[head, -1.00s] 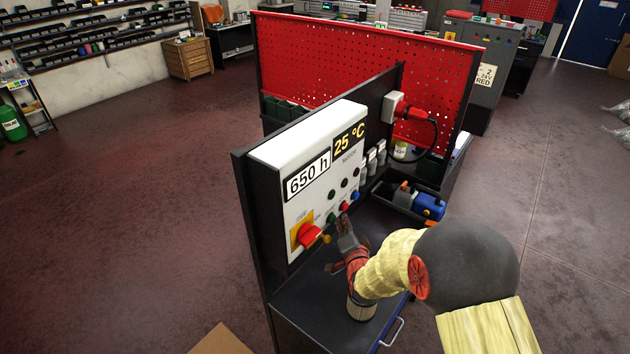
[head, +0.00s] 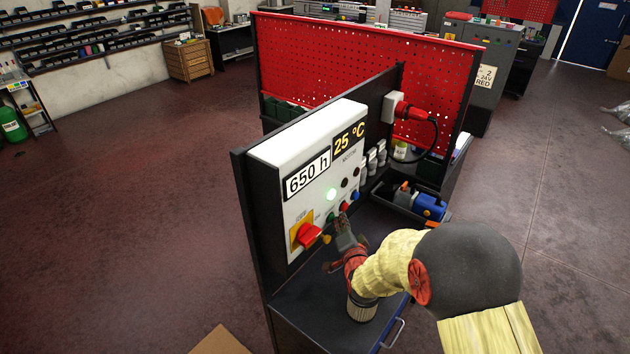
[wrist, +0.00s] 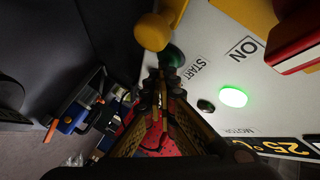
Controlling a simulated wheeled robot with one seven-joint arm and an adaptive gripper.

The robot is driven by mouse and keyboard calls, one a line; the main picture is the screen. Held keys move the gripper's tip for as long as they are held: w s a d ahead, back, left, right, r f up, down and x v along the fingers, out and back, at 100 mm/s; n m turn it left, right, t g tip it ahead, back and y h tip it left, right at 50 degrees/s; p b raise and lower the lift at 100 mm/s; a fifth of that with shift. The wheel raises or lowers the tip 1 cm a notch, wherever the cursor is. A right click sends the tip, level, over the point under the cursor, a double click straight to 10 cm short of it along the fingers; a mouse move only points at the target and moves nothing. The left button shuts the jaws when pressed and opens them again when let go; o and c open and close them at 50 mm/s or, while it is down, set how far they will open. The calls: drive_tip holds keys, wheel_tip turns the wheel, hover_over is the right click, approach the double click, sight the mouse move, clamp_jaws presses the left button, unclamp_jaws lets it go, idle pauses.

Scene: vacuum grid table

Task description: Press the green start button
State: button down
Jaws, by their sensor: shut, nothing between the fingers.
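The green start button (wrist: 173,56) is a dark green round knob on the white panel, beside the START label in the wrist view. In the head view it (head: 331,217) is small, low on the panel (head: 311,208). My gripper (wrist: 166,78) is shut and empty, its fingertips right at the button and partly covering it in the wrist view. I cannot tell whether they touch it. In the head view my gripper (head: 344,224) is just right of the button. A round lamp (wrist: 233,97) glows bright green; it also shows in the head view (head: 330,194).
A yellow knob (wrist: 152,31) sits close to the button. A red rotary switch (head: 308,235) on a yellow plate is at the panel's lower left. Red (head: 343,206) and blue (head: 354,196) buttons are nearby. A blue tool (head: 429,206) lies behind my arm.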

drive_tip(key=shift+s+d, duration=0.2)
drive_tip(key=shift+d, duration=0.2)
drive_tip(key=shift+s+d+b, duration=0.3)
drive_tip(key=shift+s+d, duration=0.25)
drive_tip(key=shift+d, duration=0.25)
drive_tip(key=shift+s+d+b, duration=0.25)
drive_tip(key=shift+s+d, duration=0.35)
drive_tip(key=shift+d, duration=0.2)
drive_tip(key=shift+s+d+b, duration=0.3)
drive_tip(key=shift+s+d, duration=0.25)
drive_tip(key=shift+d, duration=0.25)
drive_tip(key=s+d+r+n+g+h+b, duration=0.1)
drive_tip(key=s+d+r+n+g+b, duration=0.15)
drive_tip(key=s+d+r, duration=0.35)
drive_tip(key=s+d+r+n+g+h+b, duration=0.2)
drive_tip(key=s+r+n+g, duration=0.15)
drive_tip(key=s, duration=0.45)
drive_tip(key=s+d+r+n+g+b, duration=0.1)
drive_tip(key=s+d+n+g+b, duration=0.1)
drive_tip(key=s, duration=2.1)
drive_tip(key=shift+d+n+g, duration=0.55)
drive_tip(key=shift+n+g, duration=0.05)
drive_tip(key=shift+g, duration=0.1)
